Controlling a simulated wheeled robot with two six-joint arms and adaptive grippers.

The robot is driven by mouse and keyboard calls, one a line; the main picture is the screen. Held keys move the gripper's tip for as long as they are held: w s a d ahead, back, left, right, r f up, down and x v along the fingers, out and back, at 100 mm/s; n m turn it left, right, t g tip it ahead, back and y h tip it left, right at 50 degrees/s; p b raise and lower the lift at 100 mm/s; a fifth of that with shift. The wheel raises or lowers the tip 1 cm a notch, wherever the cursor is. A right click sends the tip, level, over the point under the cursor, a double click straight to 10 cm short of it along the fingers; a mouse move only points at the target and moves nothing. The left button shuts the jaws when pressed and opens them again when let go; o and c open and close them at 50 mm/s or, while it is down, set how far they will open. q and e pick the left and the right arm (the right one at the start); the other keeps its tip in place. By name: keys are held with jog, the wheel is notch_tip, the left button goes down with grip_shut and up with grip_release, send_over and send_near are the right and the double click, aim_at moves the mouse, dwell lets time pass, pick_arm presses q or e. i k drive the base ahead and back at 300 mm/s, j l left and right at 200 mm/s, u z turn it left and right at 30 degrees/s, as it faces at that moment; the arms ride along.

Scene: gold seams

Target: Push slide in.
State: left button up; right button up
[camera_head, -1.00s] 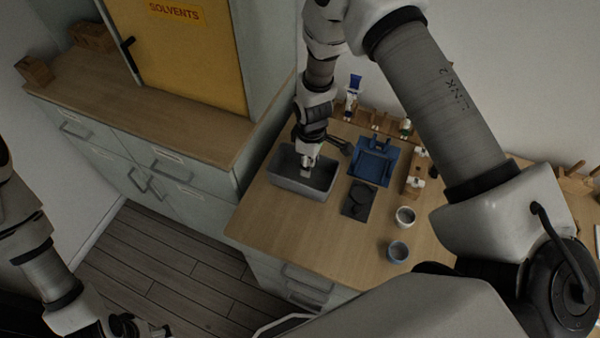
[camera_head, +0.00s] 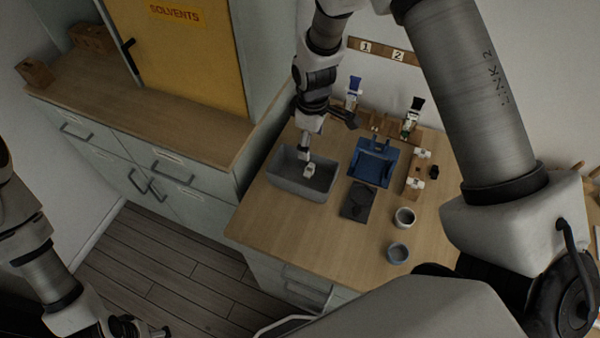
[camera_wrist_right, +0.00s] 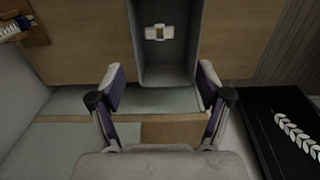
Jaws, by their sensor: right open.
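My right gripper (camera_head: 304,153) is open and empty above the back-left part of a grey bin (camera_head: 285,181). A small white piece (camera_head: 309,171) lies in the bin, apart from the fingers. In the right wrist view, the white piece (camera_wrist_right: 159,33) lies on the floor of the bin (camera_wrist_right: 180,70), beyond the open fingertips (camera_wrist_right: 163,80). A blue fixture (camera_head: 372,165) stands right of the bin. A wooden block with white parts (camera_head: 414,176) stands beside it. I cannot tell which part is the slide. My left gripper (camera_head: 140,328) is at the lower left, mostly cut off.
A dark flat pad (camera_head: 358,201) lies in front of the blue fixture. A white cup (camera_head: 404,217) and a blue-grey cup (camera_head: 397,252) stand at the front right. A wooden rack with upright tools (camera_head: 410,118) stands along the wall. The counter's front middle is clear.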

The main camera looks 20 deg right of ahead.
aim_at(358, 204)
jog(key=k, duration=1)
